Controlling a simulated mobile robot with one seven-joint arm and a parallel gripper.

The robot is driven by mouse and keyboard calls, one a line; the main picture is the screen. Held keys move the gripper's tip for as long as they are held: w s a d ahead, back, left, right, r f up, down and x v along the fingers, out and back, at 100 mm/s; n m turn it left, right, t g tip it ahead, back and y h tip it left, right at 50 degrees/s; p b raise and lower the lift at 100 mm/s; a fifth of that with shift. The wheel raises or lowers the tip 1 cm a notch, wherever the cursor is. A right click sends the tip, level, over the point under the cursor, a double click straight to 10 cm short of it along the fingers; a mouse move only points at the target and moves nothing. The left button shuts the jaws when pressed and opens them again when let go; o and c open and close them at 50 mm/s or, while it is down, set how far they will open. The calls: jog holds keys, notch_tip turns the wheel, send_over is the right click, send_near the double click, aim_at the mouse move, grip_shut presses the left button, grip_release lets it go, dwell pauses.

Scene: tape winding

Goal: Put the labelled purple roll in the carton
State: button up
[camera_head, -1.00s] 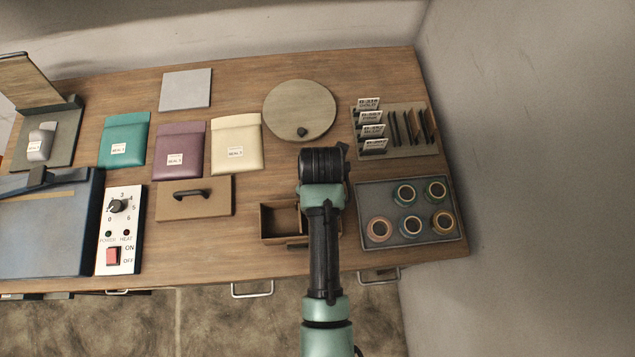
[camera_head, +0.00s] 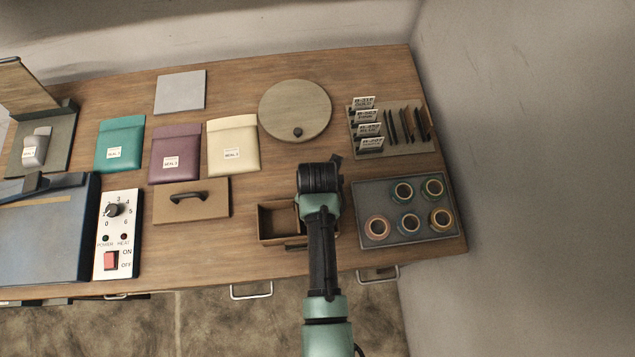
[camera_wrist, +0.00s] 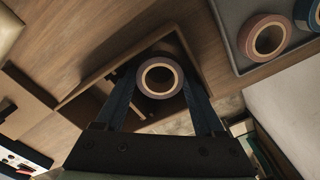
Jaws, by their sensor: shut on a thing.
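My gripper (camera_wrist: 160,85) is shut on a purple roll (camera_wrist: 160,96), a ring with a pale core, seen end-on between the two dark fingers in the wrist view. No label shows on the side facing the camera. The open brown carton (camera_wrist: 88,75) lies beneath and around the roll in that view; I cannot tell how far the roll is from its floor. In the head view the carton (camera_head: 262,228) shows left of my arm, its right part hidden behind my wrist. The roll and fingertips are hidden there.
A dark tray (camera_head: 408,188) with several coloured rolls lies right of the carton. Behind it is a rack (camera_head: 410,152) with upright cards. A brown board with a handle (camera_head: 165,205) and a switch box (camera_head: 118,258) stand left. A round disc (camera_head: 290,100) lies behind.

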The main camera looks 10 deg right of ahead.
jog(key=o, duration=1)
jog(key=shift+f, duration=0.1)
jog(key=shift+o, duration=0.2)
